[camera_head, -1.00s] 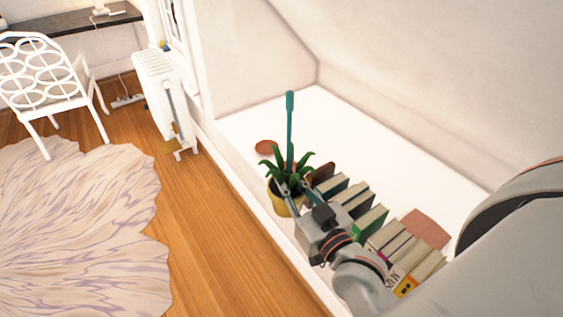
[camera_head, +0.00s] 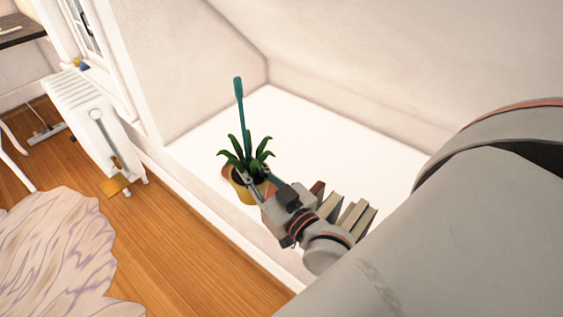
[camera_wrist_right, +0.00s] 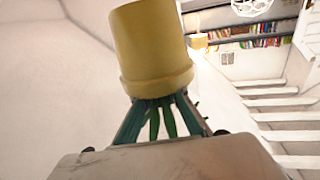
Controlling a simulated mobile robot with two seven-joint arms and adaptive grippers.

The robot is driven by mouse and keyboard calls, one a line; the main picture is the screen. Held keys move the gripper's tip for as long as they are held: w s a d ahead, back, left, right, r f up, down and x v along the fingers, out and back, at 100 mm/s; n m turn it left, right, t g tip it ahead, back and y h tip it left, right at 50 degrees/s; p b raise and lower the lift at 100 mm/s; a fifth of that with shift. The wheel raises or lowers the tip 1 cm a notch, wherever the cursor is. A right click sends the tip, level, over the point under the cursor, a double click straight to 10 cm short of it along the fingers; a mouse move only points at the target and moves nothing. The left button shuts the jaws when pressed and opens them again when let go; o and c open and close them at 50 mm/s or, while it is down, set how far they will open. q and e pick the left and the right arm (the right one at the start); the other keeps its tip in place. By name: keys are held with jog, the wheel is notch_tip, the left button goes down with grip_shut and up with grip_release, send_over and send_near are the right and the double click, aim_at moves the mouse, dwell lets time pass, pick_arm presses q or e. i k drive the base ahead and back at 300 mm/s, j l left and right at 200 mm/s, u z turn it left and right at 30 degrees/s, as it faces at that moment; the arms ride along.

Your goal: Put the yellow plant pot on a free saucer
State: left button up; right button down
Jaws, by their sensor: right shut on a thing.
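The yellow plant pot (camera_head: 247,194), with green spiky leaves, is in my right gripper (camera_head: 258,183) at the left part of the white ledge. In the right wrist view, the yellow pot (camera_wrist_right: 152,45) fills the top middle, with its leaves (camera_wrist_right: 165,118) close to the gripper. A terracotta saucer (camera_head: 226,172) shows only as a sliver behind the pot's left side. I cannot tell whether the pot touches it or hangs above it. My left gripper is not in view.
A teal rod (camera_head: 240,105) rises from the plant. Books (camera_head: 352,218) stand just right of my gripper, partly behind my arm. The white ledge (camera_head: 290,125) is bare behind the plant, under the sloped wall. A radiator (camera_head: 92,125) stands at the left.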

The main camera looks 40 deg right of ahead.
aim_at(269, 195)
jog(key=z, duration=1.45)
jog(key=j+z, duration=0.6)
jog(key=k+j+z, duration=0.1)
jog(key=j+z, duration=0.35)
jog(key=j, duration=1.3)
jog(key=k+j+z, duration=0.1)
jog(key=j, duration=0.3)
jog(key=k+j, duration=0.1)
jog(key=j, duration=0.35)
